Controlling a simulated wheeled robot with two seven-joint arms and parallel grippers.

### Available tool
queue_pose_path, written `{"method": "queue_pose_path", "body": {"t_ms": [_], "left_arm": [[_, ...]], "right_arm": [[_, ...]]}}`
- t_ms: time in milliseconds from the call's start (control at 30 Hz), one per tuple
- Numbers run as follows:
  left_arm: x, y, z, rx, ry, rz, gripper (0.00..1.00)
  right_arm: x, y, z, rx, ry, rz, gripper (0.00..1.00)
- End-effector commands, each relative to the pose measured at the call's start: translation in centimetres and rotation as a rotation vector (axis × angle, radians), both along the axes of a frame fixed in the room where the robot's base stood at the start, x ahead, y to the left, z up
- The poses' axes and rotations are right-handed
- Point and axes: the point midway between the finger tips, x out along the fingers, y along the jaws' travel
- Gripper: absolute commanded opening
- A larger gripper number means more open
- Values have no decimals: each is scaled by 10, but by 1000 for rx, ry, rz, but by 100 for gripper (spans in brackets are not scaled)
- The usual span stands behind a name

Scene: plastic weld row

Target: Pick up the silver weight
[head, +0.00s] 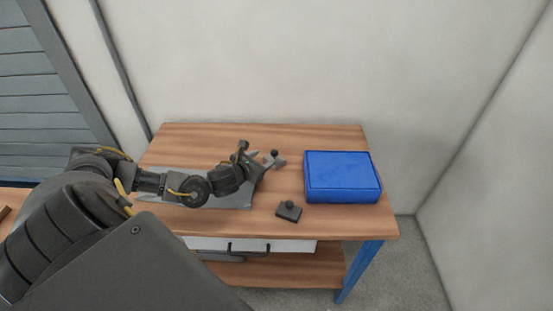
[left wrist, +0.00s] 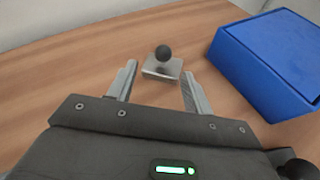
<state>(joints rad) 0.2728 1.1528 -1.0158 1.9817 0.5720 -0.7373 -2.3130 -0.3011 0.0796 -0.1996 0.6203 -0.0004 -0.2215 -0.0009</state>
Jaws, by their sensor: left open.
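The silver weight (left wrist: 162,67) is a small metal block with a round black knob on top. It stands upright on the wooden table just beyond my left gripper's fingertips in the left wrist view. In the head view the weight (head: 274,159) is at the table's middle, partly beside the gripper. My left gripper (left wrist: 158,80) is open and empty, its two fingers pointing at the weight from either side. In the head view the left gripper (head: 262,162) is low over the table. My right gripper is not in view.
A blue box (head: 342,177) stands to the right of the weight, close by. A dark weight with a knob (head: 289,211) sits near the table's front edge. A grey plate (head: 232,200) lies under my left arm. The back of the wooden table (head: 320,137) is clear.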

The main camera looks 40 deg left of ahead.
Motion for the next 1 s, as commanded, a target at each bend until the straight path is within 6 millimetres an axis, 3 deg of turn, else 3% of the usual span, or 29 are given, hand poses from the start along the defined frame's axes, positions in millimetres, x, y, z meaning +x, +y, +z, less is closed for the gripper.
{"method": "queue_pose_path", "body": {"t_ms": [133,467,767,1000], "left_arm": [[21,2,-6,0,-2,1,50],[34,4,-12,-2,-1,3,50],[70,7,-27,-1,-1,6,50],[77,8,-31,-1,1,4,50]], "right_arm": [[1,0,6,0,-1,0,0],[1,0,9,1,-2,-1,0],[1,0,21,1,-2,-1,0],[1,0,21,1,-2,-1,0]]}}
